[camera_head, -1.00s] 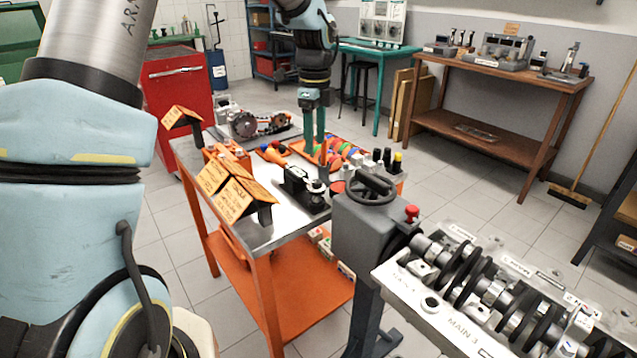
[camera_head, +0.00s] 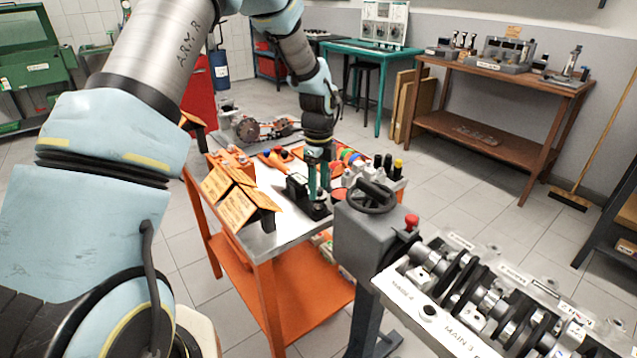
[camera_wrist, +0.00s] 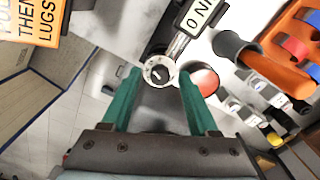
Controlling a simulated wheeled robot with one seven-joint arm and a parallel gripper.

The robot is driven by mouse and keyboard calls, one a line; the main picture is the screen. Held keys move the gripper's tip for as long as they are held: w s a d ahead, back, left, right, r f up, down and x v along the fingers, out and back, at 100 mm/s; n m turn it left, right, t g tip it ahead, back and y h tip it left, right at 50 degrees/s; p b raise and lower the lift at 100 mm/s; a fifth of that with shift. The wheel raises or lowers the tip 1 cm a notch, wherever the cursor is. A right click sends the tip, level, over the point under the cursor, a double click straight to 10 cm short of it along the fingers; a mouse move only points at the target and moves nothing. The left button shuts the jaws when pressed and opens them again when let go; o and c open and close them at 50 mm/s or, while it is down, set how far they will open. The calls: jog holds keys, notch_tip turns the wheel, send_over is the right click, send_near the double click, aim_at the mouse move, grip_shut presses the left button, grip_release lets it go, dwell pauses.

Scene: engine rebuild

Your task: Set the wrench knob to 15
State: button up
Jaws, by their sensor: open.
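A silvery round knob (camera_wrist: 159,72) with a dark centre sits at the end of the wrench (camera_wrist: 178,43) in the wrist view. A white label on the wrench partly reads "0 N". The number set on the knob cannot be read. In the head view, a black stand (camera_head: 298,190) is on the cart beside my gripper, whose fingers hide the knob. My gripper (camera_wrist: 160,84) is open, with its green fingers on either side of the knob and a gap to each. It also shows in the head view (camera_head: 319,192), pointing down.
The orange cart has a metal top (camera_head: 258,182). Orange instruction signs (camera_head: 232,200) stand at its front left. A crankshaft bench (camera_head: 440,318) is nearer.

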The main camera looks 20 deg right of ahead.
jog(key=shift+c, duration=0.3)
grip_shut()
jog(key=shift+n, duration=0.4)
jog(key=n+b, duration=0.1)
jog(key=n, duration=0.1)
jog(key=shift+n, duration=0.4)
jog(key=n+b, duration=0.1)
jog(key=n, duration=0.3)
jog(key=shift+n, duration=0.3)
jog(key=n, duration=0.3)
jog(key=shift+b, duration=0.4)
jog(key=shift+n, duration=2.1)
jog(key=shift+b, duration=0.3)
